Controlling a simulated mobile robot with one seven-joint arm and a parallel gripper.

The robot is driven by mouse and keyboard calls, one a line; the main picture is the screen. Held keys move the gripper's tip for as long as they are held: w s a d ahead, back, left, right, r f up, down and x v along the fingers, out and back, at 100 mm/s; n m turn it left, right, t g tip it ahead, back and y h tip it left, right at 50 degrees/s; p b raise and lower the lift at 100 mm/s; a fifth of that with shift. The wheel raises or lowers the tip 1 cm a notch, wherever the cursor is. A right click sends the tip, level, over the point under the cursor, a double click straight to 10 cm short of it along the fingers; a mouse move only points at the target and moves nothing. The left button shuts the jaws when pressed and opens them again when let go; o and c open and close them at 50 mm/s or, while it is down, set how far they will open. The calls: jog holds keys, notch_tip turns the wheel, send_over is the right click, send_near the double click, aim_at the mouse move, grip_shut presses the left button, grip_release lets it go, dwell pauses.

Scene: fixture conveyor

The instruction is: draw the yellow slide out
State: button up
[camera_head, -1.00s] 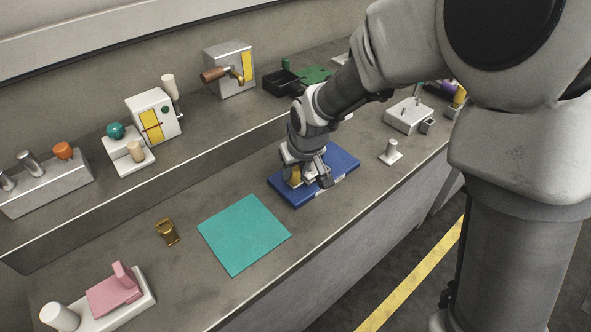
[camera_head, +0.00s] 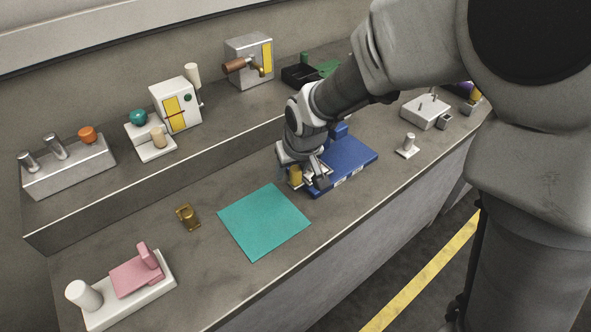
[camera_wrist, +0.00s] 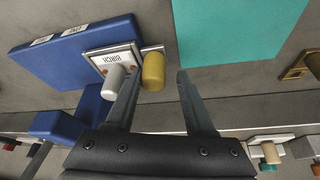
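The yellow slide (camera_wrist: 153,70) shows as a rounded yellow knob on a pale plate at the end of the blue fixture (camera_wrist: 70,45). It stands out past the fixture's edge on the teal mat's side. Beside it is a white knob (camera_wrist: 113,82) on a plate labelled BIRCH. My gripper (camera_wrist: 157,76) has its fingers apart around the yellow knob; a gap shows between the knob and the right finger. In the head view, the yellow knob (camera_head: 296,176) is at the near left end of the blue fixture (camera_head: 345,160), with my gripper (camera_head: 310,180) partly covering the slide.
The teal mat (camera_head: 264,220) lies flat just left of the fixture. A small brass piece (camera_head: 188,217) and a pink block on a white base (camera_head: 130,290) are further left. A white peg (camera_head: 407,146) stands at right. A raised shelf with several devices runs behind.

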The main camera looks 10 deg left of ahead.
jog(key=shift+o, duration=0.4)
jog(key=shift+d+f, duration=0.1)
jog(key=shift+d, duration=0.05)
jog(key=shift+s+d+r, duration=0.1)
jog(key=shift+r, duration=0.3)
jog(key=p+v, duration=0.3)
jog(key=v, duration=1.3)
jog(key=shift+r, duration=0.35)
jog(key=shift+s, duration=0.15)
jog(key=s+d+r+m+h+p, duration=0.1)
jog(key=s+d+r+m+p, duration=0.2)
jog(key=s+d, duration=0.3)
jog(key=s+d+r+m+t+h+p, duration=0.1)
jog(key=s+d+r+m+p, duration=0.2)
jog(key=d, duration=1.1)
jog(key=s+r, duration=0.2)
jog(key=s, duration=0.1)
jog(key=shift+s+d+r+t, duration=0.15)
jog(key=shift+s+r+t, duration=0.05)
jog(key=shift+t, duration=0.1)
